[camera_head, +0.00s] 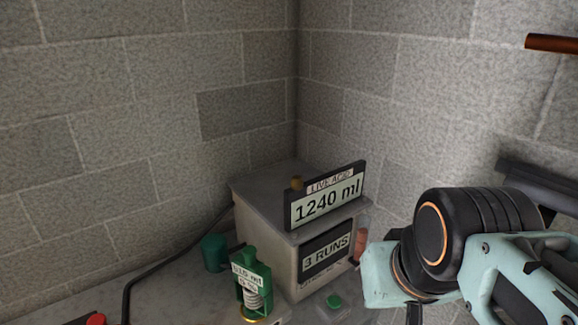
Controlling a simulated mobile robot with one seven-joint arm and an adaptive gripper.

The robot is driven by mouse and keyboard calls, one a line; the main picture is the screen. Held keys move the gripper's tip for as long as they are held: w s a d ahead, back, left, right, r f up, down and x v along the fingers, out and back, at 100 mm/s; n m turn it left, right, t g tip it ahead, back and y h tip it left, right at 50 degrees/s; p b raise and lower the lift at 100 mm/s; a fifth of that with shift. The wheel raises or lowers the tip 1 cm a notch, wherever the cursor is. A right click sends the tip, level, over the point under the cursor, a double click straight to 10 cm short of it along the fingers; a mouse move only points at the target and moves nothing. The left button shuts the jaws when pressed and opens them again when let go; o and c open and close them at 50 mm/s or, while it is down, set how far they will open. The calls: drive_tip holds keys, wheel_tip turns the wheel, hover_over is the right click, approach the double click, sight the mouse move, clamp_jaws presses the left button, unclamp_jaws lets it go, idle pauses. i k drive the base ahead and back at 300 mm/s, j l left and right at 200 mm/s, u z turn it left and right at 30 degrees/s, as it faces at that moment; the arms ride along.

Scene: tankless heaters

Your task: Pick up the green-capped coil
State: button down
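A coil with a green cap and green frame (251,279) stands on the grey counter in the lower middle of the head view. A white label is on its upper front. Grey windings show below the label, and a brass-coloured ring is at its base. The coil's lowest part is near the bottom edge of the picture. My arm comes in from the right, to the right of the coil and apart from it. My gripper's fingers do not show.
A grey box (262,207) behind the coil carries a "1240 ml" sign (326,196) and a "3 RUNS" plate (326,254). A dark green cup (214,252), a green-capped clear container (333,302), a red object (96,319) and a black cable (166,260) are nearby. Block walls close the corner.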

sight(253, 282)
drive_tip(key=k+u, duration=0.15)
drive_tip(key=u, duration=0.2)
drive_tip(key=k+j+u, duration=0.1)
drive_tip(key=u, duration=0.25)
